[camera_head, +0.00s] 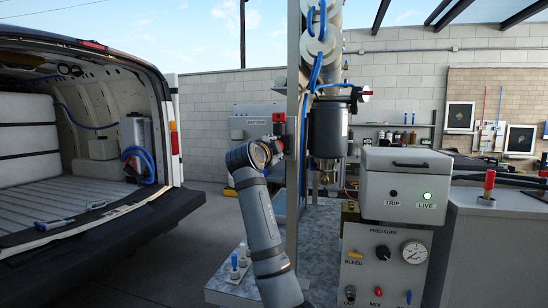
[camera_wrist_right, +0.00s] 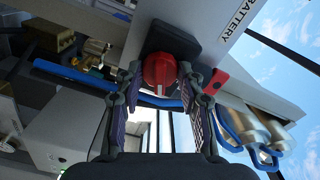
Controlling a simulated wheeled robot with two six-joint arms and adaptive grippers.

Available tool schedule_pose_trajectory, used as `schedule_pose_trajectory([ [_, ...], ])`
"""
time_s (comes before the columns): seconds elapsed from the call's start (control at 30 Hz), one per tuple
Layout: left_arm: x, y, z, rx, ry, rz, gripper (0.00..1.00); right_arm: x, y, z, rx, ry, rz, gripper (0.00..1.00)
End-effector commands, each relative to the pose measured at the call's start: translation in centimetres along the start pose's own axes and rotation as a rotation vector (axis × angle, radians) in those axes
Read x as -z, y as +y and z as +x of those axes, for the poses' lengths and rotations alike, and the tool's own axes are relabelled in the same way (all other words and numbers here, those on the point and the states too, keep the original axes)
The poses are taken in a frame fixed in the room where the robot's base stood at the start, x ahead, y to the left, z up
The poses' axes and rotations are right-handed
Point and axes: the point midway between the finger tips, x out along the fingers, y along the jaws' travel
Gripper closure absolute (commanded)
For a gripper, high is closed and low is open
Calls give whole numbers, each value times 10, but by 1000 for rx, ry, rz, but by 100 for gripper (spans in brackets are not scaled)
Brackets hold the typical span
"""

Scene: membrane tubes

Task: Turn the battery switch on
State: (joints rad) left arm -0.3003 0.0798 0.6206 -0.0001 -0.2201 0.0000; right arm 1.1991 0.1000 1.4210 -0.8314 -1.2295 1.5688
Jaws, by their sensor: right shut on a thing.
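The battery switch is a red round knob (camera_wrist_right: 160,68) on a dark square base. It sits on a grey box (camera_wrist_right: 262,70) marked BATTERY. A pale pointer mark shows on the knob's near edge. In the head view the red knob (camera_head: 279,117) shows at the box's right edge, just above my right gripper (camera_head: 276,140). In the wrist view the fingers of my right gripper (camera_wrist_right: 162,84) stand on both sides of the knob and are shut on it. The knob's far side is hidden. My left gripper is in neither view.
A metal post (camera_head: 294,190) stands right beside my right arm. A dark canister (camera_head: 329,130) hangs behind it. A pressure panel (camera_head: 385,262) at right carries a box (camera_head: 408,185) with a green LIVE light. An open van (camera_head: 90,120) stands at left, with clear ground (camera_head: 185,250) between.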

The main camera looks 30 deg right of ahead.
Motion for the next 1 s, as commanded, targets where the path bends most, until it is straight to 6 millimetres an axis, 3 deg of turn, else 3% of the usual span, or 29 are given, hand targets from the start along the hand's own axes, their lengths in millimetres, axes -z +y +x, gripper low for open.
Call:
schedule_pose_trajectory([
  [0.5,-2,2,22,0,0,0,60,-1,2,0,-3,0,345,93],
  [1.0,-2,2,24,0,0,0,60,-1,1,0,-4,0,420,93],
])
